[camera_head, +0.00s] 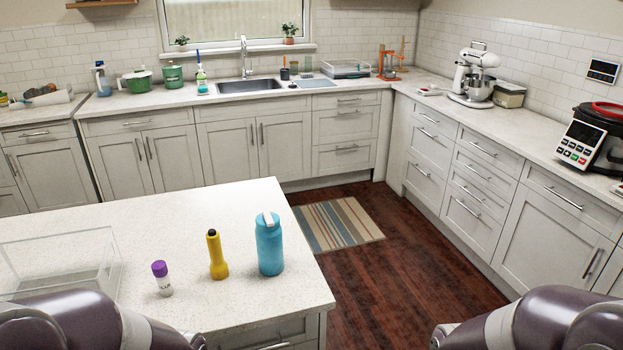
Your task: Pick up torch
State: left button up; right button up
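A yellow torch (217,256) with a black top stands upright on the white island counter (170,215). A blue bottle (269,246) with a white loop on its lid stands to its right. A small white bottle with a purple cap (161,278) stands to its left. None of the three touch. Parts of my two arms show at the bottom left and bottom right edges. Neither gripper is in view, and nothing covers the torch.
A clear open box (62,262) sits at the left of the island, partly behind my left arm. The island's right edge is close to the blue bottle. Dark wooden floor (395,270) with a striped rug (337,224) lies to the right. The island's back part is bare.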

aim_at(219, 270)
jog(key=i+l+u, duration=0.1)
jog(key=u, duration=0.35)
jog(key=i+l+u, duration=0.15)
jog(key=u, duration=0.25)
